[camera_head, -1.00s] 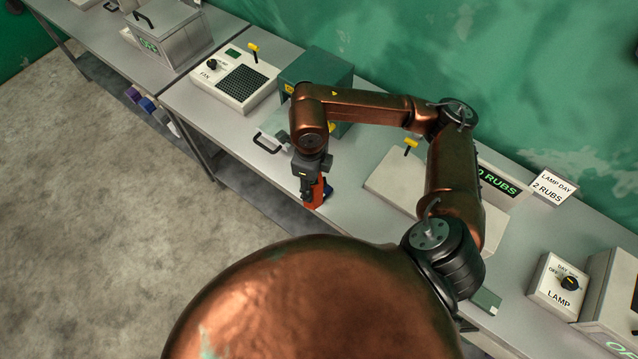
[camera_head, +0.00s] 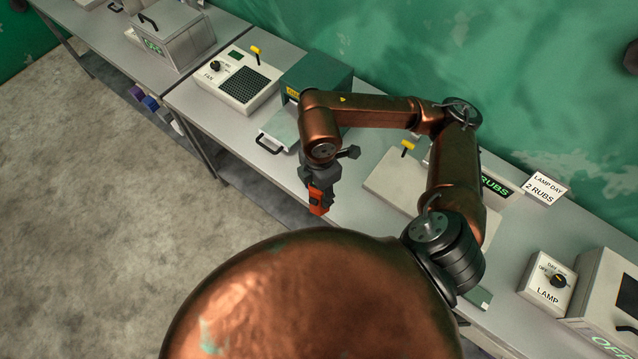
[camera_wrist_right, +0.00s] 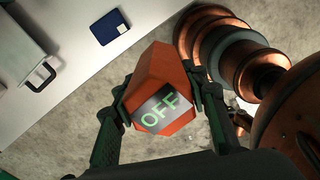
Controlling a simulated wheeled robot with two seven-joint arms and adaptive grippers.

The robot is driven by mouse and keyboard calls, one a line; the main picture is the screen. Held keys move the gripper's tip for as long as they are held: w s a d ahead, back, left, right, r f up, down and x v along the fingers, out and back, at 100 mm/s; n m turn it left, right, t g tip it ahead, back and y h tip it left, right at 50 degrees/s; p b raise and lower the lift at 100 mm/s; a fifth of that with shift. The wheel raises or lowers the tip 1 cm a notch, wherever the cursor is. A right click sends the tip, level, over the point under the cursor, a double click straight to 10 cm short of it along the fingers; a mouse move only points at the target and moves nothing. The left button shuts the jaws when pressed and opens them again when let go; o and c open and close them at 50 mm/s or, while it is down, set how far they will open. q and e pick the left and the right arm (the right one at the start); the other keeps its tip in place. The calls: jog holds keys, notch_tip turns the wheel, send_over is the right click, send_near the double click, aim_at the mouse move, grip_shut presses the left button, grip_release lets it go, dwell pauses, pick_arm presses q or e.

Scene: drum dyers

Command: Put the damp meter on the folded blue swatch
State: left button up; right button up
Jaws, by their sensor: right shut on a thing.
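The damp meter is an orange-red block (camera_head: 319,204). In the right wrist view the meter (camera_wrist_right: 165,85) shows a dark screen reading OFF in green. My right gripper (camera_head: 318,190) is shut on it and holds it over the front edge of the bench, as seen from the head. In the right wrist view the gripper's fingers (camera_wrist_right: 160,92) press both sides of the meter. The folded blue swatch (camera_wrist_right: 108,27), dark blue with a pale patch, lies flat on the bench, apart from the meter. In the head view the swatch is hidden. My left gripper is not in view.
A green box (camera_head: 318,80) with a handled tray (camera_head: 281,134) stands behind my right gripper. A fan unit (camera_head: 237,80) is left of it. A lamp control (camera_head: 548,283) is farther right.

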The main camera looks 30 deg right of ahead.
jog(key=w+d+f+m+p, duration=0.2)
jog(key=w+d+f+p, duration=0.3)
jog(key=w+f, duration=0.6)
jog(key=shift+w+d+f, duration=0.4)
jog(key=shift+d+f, duration=0.55)
jog(key=shift+f, duration=0.05)
jog(key=o, duration=1.4)
